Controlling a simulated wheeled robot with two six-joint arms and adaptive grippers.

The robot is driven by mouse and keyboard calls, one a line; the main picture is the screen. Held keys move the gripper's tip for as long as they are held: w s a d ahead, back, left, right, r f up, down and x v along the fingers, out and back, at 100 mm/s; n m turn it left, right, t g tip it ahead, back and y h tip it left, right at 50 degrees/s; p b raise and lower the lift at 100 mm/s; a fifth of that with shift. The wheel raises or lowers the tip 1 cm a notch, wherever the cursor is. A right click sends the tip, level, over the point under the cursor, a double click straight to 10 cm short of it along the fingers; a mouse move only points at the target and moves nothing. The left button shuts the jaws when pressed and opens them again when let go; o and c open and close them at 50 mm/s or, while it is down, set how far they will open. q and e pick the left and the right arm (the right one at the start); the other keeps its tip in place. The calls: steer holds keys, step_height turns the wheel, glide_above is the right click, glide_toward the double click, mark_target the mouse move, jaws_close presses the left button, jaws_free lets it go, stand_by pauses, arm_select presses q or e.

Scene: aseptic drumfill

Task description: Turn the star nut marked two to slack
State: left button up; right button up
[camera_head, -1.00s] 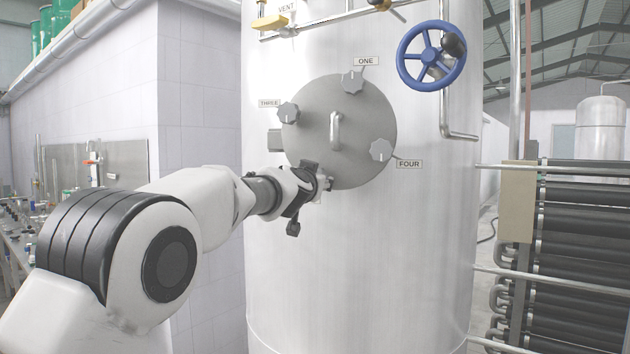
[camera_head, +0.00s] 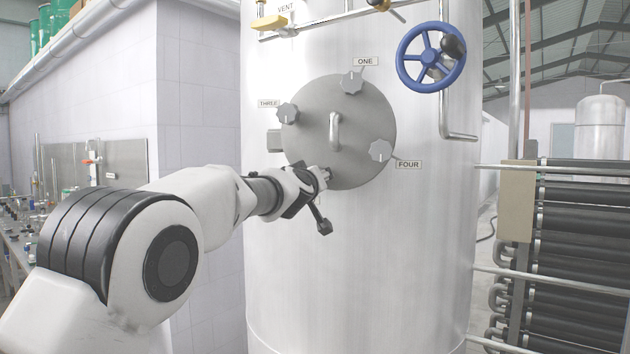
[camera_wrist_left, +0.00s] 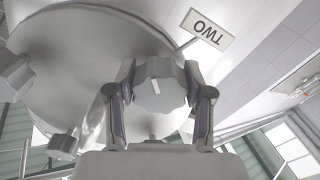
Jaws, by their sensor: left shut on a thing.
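The star nut marked two (camera_wrist_left: 160,88) is a grey lobed knob with a pale index line, on the rim of the round grey hatch cover (camera_head: 365,115). In the left wrist view it sits between the two fingers of my left gripper (camera_wrist_left: 160,100), which is shut on it. The TWO label (camera_wrist_left: 207,28) appears upside down there, beside the nut. In the head view the left gripper (camera_head: 325,175) covers the nut at the cover's lower left. The nuts marked one (camera_head: 352,82), three (camera_head: 288,113) and four (camera_head: 380,150) sit around the rim. My right gripper is not in view.
A curved handle (camera_head: 335,131) stands out from the middle of the cover. A blue handwheel (camera_head: 431,56) is on the tank (camera_head: 360,270) at upper right. A vent pipe with yellow fittings (camera_head: 272,22) crosses above. The tank front below the cover is clear.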

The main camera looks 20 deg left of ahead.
arm_select(q)
steer(key=n, duration=0.4)
steer(key=shift+n, duration=0.3)
steer(key=n, duration=0.3)
steer(key=shift+d+n, duration=0.1)
steer(key=shift+n, duration=0.3)
steer(key=n, duration=0.4)
steer(key=shift+r+b, duration=0.1)
steer(key=shift+b, duration=0.2)
steer(key=n, duration=0.9)
steer(key=shift+r+n+b, duration=0.2)
steer(key=shift+n+b, duration=0.1)
steer(key=n, duration=0.5)
steer(key=shift+r+n, duration=0.1)
steer(key=shift+n, duration=0.3)
steer(key=o, duration=1.2)
steer(key=shift+c, duration=0.2)
